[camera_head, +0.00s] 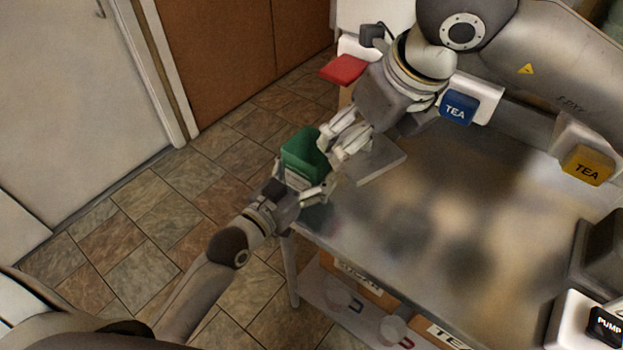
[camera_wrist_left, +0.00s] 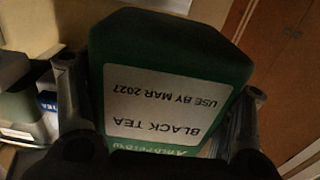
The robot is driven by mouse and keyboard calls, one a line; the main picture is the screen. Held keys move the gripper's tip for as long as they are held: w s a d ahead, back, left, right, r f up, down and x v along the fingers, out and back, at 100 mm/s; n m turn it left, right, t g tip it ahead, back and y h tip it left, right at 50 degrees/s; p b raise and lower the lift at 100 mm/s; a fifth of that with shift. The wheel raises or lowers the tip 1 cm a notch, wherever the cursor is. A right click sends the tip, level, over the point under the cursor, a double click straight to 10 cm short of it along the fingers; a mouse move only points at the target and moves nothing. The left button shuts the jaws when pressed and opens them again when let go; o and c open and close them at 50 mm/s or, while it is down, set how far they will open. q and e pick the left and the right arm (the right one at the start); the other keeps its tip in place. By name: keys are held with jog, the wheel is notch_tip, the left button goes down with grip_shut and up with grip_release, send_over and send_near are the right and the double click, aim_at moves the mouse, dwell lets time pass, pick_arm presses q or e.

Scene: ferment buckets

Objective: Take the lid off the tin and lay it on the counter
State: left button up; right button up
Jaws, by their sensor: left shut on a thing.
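A green tin (camera_head: 303,153) is held up off the near left corner of the metal counter (camera_head: 440,225). My left gripper (camera_head: 303,190) is shut on it. In the left wrist view the tin (camera_wrist_left: 165,60) fills the space between the fingers, and its white label reads BLACK TEA upside down. My right gripper (camera_head: 331,150) is close beside the tin, on its right in the head view. Its fingers are a little apart, but whether they hold anything is unclear. The lid cannot be told apart from the tin in either view.
A flat grey block (camera_head: 378,163) lies on the counter behind the right gripper. Blue (camera_head: 459,107) and yellow (camera_head: 587,165) TEA containers stand along the back. A red flat piece (camera_head: 343,69) is at the far left end. The counter's middle is clear.

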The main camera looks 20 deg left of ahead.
pick_arm(q)
jog(key=shift+w+f, duration=0.45)
jog(key=shift+f, duration=1.6)
jog(key=shift+f, duration=0.1)
jog(key=o, duration=1.5)
jog(key=shift+c, duration=0.2)
jog(key=shift+r, duration=0.2)
pick_arm(e)
jog(key=shift+r, duration=0.1)
jog(key=shift+f+b, duration=0.8)
jog(key=shift+f, duration=0.1)
pick_arm(q)
jog(key=v, duration=1.2)
pick_arm(e)
jog(key=shift+f, duration=0.1)
